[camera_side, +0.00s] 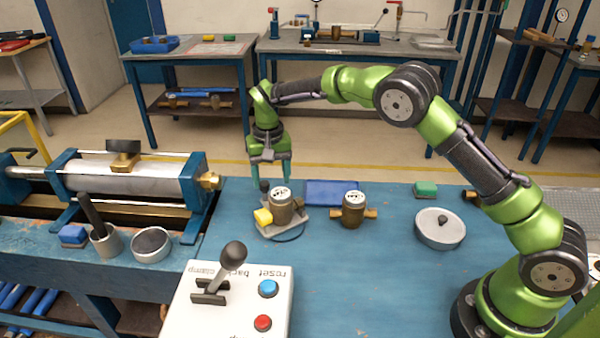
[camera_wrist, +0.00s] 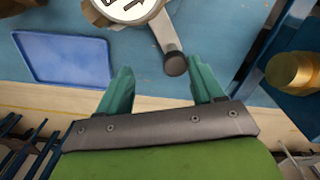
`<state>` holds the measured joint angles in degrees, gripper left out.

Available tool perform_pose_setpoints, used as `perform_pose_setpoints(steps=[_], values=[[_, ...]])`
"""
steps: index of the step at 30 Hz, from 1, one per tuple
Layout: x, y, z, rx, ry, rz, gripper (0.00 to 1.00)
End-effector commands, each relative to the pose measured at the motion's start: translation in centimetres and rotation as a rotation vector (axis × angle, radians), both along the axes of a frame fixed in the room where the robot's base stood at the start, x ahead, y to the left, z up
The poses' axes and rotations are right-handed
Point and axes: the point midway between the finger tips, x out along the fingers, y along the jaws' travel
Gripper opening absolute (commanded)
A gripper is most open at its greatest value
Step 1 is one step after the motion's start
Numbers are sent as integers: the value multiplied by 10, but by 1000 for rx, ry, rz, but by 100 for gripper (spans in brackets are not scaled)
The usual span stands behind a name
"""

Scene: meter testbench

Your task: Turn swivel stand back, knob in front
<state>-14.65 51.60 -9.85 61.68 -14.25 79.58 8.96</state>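The swivel stand (camera_side: 272,232) is a grey plate on the blue bench in the side view. It bears a brass meter (camera_side: 285,210) with a white dial and a yellow block (camera_side: 263,216). The stand's dark knob (camera_side: 264,186) is on the far side, toward the back of the bench. In the wrist view the knob (camera_wrist: 175,64) ends a short grey arm beside the white dial (camera_wrist: 128,8). My gripper (camera_side: 270,182) points down at the knob, its green fingers apart. In the wrist view my gripper (camera_wrist: 158,66) has the knob near its fingertips, between them; contact cannot be told.
A blue tray (camera_side: 325,193) and a second brass meter (camera_side: 353,210) are right of the stand. The clamp bench with a brass fitting (camera_side: 209,181) is left. A white control box (camera_side: 230,300) stands in front.

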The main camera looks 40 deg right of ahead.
Motion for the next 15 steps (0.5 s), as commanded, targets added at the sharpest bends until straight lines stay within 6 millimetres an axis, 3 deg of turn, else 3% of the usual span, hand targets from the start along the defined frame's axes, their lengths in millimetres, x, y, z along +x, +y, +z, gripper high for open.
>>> perform_pose_setpoints(steps=[15], values=[[-7, -13, 0, 0, 1, 0, 66]])
